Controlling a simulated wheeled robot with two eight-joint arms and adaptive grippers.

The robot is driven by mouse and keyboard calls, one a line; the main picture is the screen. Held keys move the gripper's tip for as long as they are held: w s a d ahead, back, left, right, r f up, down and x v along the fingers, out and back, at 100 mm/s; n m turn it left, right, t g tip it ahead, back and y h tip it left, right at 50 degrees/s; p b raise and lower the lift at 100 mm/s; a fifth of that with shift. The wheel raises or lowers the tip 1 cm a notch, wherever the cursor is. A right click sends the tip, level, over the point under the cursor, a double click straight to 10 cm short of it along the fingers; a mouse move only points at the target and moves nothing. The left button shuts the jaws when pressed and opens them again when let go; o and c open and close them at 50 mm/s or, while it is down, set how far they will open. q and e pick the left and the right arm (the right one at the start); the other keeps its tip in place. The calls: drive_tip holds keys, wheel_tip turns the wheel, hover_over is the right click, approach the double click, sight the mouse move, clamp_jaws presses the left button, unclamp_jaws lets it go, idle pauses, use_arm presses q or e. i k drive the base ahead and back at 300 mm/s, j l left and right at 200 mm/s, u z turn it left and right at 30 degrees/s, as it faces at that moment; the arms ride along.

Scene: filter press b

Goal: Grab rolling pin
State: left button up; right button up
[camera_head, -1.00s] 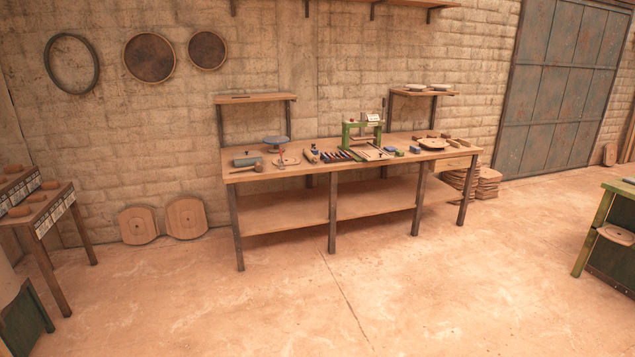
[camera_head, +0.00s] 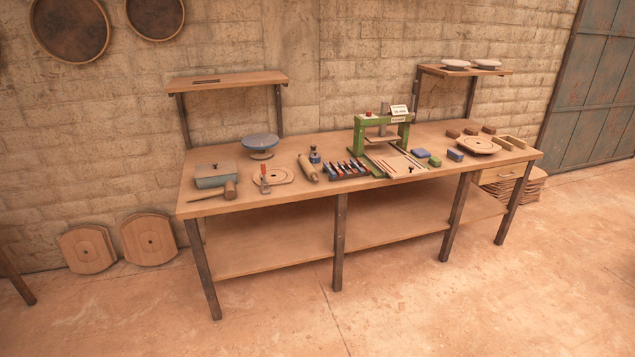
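A wooden rolling pin (camera_head: 308,168) lies on the top of a long workbench (camera_head: 240,205), left of its middle. It points roughly from the back of the bench toward its front edge. Neither of my grippers is in view.
Wooden boards (camera_head: 148,238) lean on the wall at left. The floor (camera_head: 400,310) before the bench is clear.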

sight(308, 168)
drive_tip(key=i, duration=0.85)
drive_tip(key=i+j+z, duration=0.1)
drive_tip(key=i+z, duration=0.2)
drive_tip(key=i, duration=2.35)
